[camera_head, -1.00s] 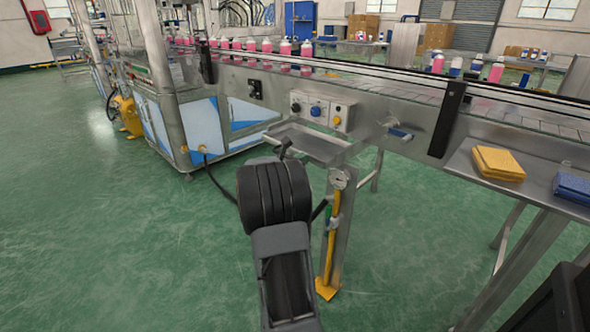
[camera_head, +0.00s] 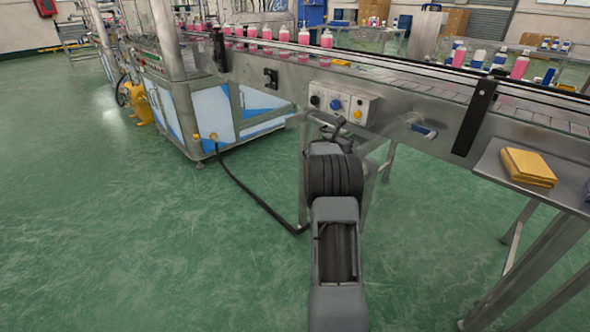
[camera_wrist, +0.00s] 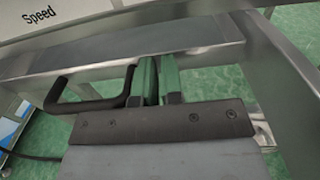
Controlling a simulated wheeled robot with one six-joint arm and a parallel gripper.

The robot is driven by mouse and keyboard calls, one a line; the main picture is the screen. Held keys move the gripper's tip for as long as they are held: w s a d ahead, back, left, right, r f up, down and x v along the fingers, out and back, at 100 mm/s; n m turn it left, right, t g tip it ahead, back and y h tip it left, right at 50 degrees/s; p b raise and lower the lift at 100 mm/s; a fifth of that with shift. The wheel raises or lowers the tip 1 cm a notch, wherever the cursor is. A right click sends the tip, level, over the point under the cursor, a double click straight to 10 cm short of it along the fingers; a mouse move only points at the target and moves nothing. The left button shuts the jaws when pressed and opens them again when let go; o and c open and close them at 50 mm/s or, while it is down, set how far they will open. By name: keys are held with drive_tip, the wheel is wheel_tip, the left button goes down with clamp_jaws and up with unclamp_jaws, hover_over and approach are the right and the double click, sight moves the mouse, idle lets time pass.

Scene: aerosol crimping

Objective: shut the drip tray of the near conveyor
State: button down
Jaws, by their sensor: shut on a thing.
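The drip tray shows in the wrist view as a metal tray (camera_wrist: 205,62) with a dark inner floor, under the conveyor's side panel. A strip of its floor is visible in front of the panel. Its black handle (camera_wrist: 62,104) loops out from the front wall at left. My gripper (camera_wrist: 158,78) has two green fingers close together at the handle's right end, shut on it; the exact contact is partly hidden. In the head view my arm reaches below the button box and covers most of the tray and the gripper.
The near conveyor (camera_head: 400,100) carries pink bottles. A button box (camera_head: 340,105) sits above the tray. A side shelf (camera_head: 495,160) with a yellow cloth (camera_head: 528,167) juts out at right. A black hose (camera_head: 255,200) runs to the floor. The green floor at left is clear.

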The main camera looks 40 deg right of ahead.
drive_tip(key=shift+s+d+r, duration=0.15)
drive_tip(key=shift+d+r, duration=0.1)
drive_tip(key=shift+d, duration=0.05)
drive_tip(key=shift+a, duration=0.1)
drive_tip(key=s+a+p, duration=0.1)
drive_tip(key=s+a, duration=0.1)
drive_tip(key=a, duration=1.2)
drive_tip(key=s+a+r+m+g+y+p, duration=0.2)
drive_tip(key=s+a+r+m+y+p, duration=0.55)
drive_tip(key=a+r+p, duration=0.5)
drive_tip(key=s+a+r+m+t+y+p, duration=0.1)
drive_tip(key=s+a+r+m+y+p, duration=0.4)
drive_tip(key=a+p, duration=0.4)
drive_tip(key=s+a+r+m+t+y+p, duration=0.1)
drive_tip(key=s+a+r+m+y+p, duration=0.4)
drive_tip(key=a, duration=0.8)
wheel_tip(320, 180, up, 4)
drive_tip(key=s+m+p, duration=0.2)
drive_tip(key=p, duration=0.2)
drive_tip(key=shift+s+a+t, duration=0.35)
drive_tip(key=shift+t, duration=0.05)
